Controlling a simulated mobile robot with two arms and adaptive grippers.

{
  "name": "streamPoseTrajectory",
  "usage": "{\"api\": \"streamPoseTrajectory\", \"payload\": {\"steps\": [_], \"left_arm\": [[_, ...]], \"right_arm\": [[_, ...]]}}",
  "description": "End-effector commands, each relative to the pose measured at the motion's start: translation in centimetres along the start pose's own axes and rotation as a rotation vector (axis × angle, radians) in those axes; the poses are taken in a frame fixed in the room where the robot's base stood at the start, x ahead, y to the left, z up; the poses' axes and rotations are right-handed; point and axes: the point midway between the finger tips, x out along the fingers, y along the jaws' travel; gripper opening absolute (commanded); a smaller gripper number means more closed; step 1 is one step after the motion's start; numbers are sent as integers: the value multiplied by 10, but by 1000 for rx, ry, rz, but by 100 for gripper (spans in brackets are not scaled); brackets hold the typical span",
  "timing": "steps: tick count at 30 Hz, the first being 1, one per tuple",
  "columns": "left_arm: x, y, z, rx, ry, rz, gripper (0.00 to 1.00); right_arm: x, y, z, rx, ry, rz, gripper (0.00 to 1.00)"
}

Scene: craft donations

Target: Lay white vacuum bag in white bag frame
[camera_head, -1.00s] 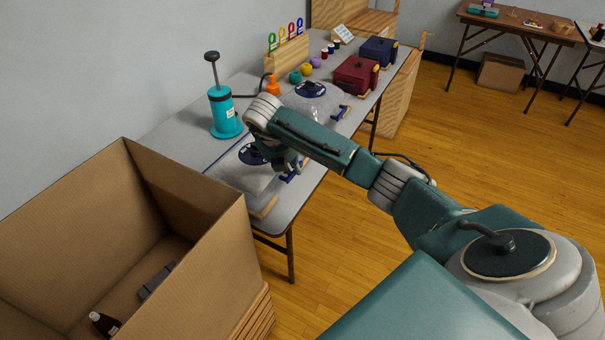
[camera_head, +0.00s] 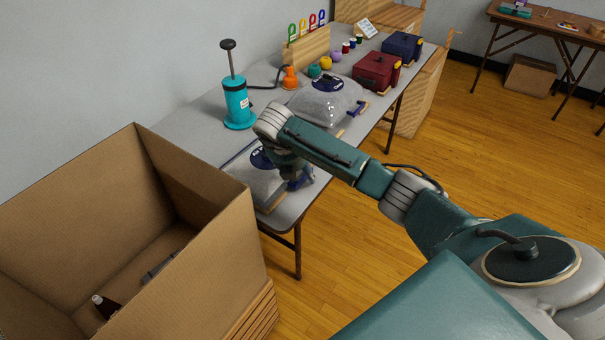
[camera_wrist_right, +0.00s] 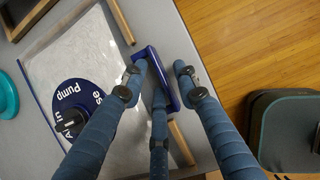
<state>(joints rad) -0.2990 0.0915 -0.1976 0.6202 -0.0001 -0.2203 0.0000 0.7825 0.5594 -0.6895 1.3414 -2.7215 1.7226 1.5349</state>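A clear, whitish vacuum bag (camera_head: 248,188) with a round dark blue label lies on the near end of the grey table; it also shows in the right wrist view (camera_wrist_right: 85,60). A pale wooden frame strip (camera_head: 272,203) shows at its near edge. A blue bar-shaped clip (camera_wrist_right: 158,75) sits at the bag's edge. My right gripper (camera_wrist_right: 158,82) is low over that edge, fingers spread on both sides of the blue clip. A gap shows at the right finger; contact on the left is unclear. A second, puffy clear bag (camera_head: 325,108) lies farther back. My left gripper is out of view.
A teal pump (camera_head: 236,103) stands behind the bags. Red (camera_head: 377,71) and navy (camera_head: 402,46) boxes stand at the table's far end. A large open cardboard box (camera_head: 215,240) is close at the left, beside the table.

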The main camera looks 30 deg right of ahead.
Motion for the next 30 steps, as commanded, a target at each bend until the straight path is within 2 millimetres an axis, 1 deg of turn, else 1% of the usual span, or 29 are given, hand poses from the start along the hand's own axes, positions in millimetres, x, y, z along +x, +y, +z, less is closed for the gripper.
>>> {"api": "streamPoseTrajectory", "payload": {"steps": [5,12,15,18,21,24,30], "left_arm": [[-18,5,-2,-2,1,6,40],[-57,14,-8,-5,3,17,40],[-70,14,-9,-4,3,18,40],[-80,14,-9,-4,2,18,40],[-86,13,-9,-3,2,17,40],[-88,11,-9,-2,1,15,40],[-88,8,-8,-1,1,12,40]], "right_arm": [[-22,0,3,0,0,1,30],[-73,1,4,-2,-1,3,30],[-92,1,4,-1,-1,3,30],[-106,1,2,-1,-1,2,30],[-115,1,1,-1,0,1,30],[-120,0,1,-1,0,1,30],[-120,0,0,0,0,1,30]]}}
